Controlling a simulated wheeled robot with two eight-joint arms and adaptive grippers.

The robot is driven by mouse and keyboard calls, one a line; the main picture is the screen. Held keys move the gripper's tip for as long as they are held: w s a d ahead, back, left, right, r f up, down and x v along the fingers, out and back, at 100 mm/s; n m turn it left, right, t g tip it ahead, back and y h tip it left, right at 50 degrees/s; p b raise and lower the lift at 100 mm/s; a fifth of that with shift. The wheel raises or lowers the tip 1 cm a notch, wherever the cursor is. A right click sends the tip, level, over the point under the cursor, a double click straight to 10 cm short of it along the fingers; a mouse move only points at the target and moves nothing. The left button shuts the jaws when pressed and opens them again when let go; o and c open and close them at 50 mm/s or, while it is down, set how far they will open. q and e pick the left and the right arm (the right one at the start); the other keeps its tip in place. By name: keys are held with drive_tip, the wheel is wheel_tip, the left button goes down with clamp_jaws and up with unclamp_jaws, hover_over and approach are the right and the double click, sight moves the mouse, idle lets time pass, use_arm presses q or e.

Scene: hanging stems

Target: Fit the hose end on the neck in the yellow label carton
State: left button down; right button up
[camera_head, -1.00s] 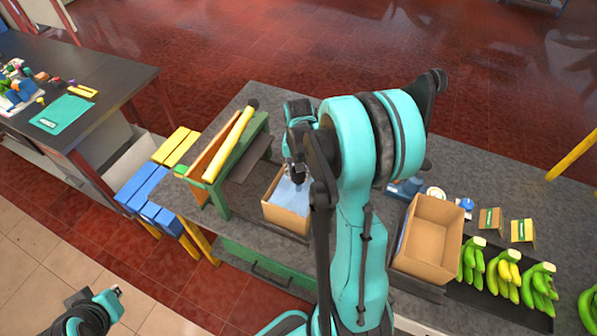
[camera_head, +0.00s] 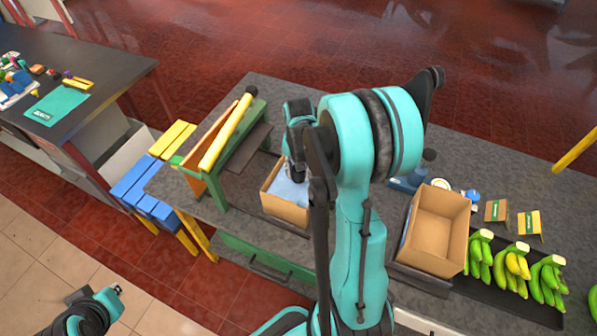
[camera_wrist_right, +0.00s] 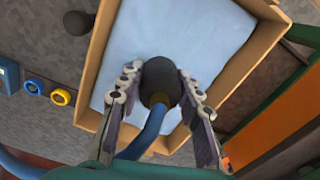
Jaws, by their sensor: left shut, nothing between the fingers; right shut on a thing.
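My right gripper (camera_wrist_right: 158,105) is shut on the dark hose end (camera_wrist_right: 160,78), with a brass collar and a blue hose (camera_wrist_right: 148,135) running down from it. It is over a carton (camera_wrist_right: 90,119) with a pale blue lining (camera_wrist_right: 125,40); this carton also shows in the head view (camera_head: 284,209). I cannot make out a neck inside it, nor a yellow label on it. A second, open carton (camera_head: 452,193) stands to the right and looks empty. My left gripper (camera_head: 118,290) is shut and empty at the lower left, away from the counter.
A green stand with a yellow bar (camera_head: 228,128) is left of the lined carton. Blue and yellow rings (camera_wrist_right: 60,97) lie beside the lined carton.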

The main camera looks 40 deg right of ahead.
drive_tip(key=shift+f+b, duration=0.55)
drive_tip(key=shift+f, duration=0.1)
idle(0.5)
drive_tip(key=o, duration=1.7)
drive_tip(key=shift+o, duration=0.2)
drive_tip(key=shift+r, duration=0.3)
drive_tip(key=shift+r+p, duration=1)
drive_tip(key=shift+r, duration=0.25)
drive_tip(key=shift+r+p, duration=3.15)
drive_tip(key=shift+r, duration=1.15)
